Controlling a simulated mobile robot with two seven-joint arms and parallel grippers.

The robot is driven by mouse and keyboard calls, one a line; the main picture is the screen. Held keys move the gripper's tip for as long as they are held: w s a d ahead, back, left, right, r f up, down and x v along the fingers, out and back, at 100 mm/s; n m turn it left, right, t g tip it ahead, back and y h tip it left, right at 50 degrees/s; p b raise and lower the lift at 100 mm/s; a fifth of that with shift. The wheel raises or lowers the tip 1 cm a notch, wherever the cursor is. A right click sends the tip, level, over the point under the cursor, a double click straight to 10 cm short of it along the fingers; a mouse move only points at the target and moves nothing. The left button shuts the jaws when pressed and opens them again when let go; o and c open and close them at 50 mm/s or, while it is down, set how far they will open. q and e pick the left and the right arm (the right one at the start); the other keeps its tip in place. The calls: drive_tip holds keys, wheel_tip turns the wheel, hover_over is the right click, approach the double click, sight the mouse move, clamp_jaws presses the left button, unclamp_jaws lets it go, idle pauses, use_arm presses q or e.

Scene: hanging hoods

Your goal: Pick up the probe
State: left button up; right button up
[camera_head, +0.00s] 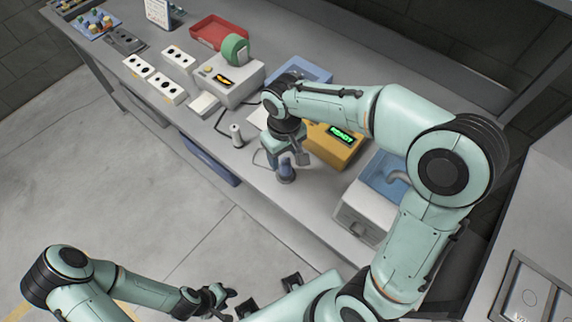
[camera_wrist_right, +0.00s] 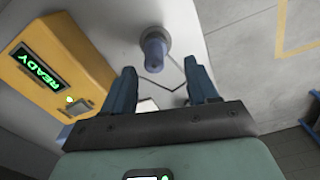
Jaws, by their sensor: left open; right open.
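The probe (camera_wrist_right: 155,45) appears to be the blue-grey upright piece on a round grey base, on the bench beside the yellow unit. In the head view the probe (camera_head: 286,171) stands near the bench's front edge, just below my right gripper. My right gripper (camera_wrist_right: 160,72) is open, its two blue fingers pointing toward the probe with nothing between them. In the head view my right gripper (camera_head: 287,152) partly hides the area around it. My left gripper (camera_head: 220,301) is at the bottom, away from the bench and empty.
A yellow unit (camera_head: 336,148) reading READY stands right beside the probe, with a thin cable on the bench. A white and blue box (camera_head: 362,205) is further right. A small white bottle (camera_head: 237,135), a grey device (camera_head: 228,80) and a red tray (camera_head: 215,33) are to the left.

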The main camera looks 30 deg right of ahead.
sight(286, 161)
drive_tip(key=shift+w+d+f, duration=0.1)
drive_tip(key=shift+d+f, duration=0.05)
drive_tip(key=shift+f, duration=1.05)
drive_tip(key=shift+w+d+f, duration=0.1)
drive_tip(key=shift+f, duration=1.05)
drive_tip(key=shift+w+d+f, duration=0.1)
drive_tip(key=shift+d+f, duration=0.05)
drive_tip(key=shift+f, duration=1.05)
drive_tip(key=c, duration=0.9)
